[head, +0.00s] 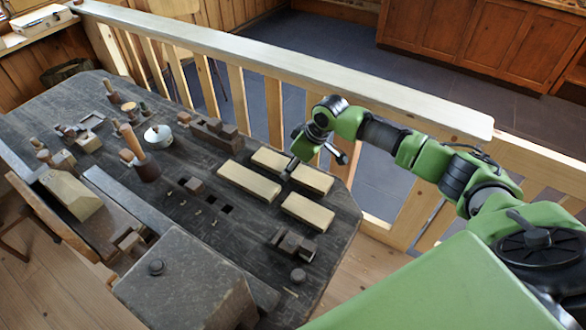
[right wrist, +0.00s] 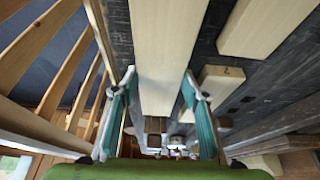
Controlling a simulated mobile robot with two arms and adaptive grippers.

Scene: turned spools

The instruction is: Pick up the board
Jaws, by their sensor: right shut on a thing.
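A pale wooden board (head: 313,180) lies on the dark workbench (head: 225,165), near its far right edge. My right gripper (head: 290,168) is over the middle of this board and covers part of it. In the right wrist view the board (right wrist: 170,50) runs between the two teal fingers of the gripper (right wrist: 160,105), which is shut on it. Whether the board is clear of the bench I cannot tell. My left gripper is not in view.
Two more pale boards, a near one (head: 249,181) and a right one (head: 307,211), lie close by. A wooden railing (head: 330,80) runs behind the bench. A white lidded pot (head: 158,136), wooden tools and blocks stand further left.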

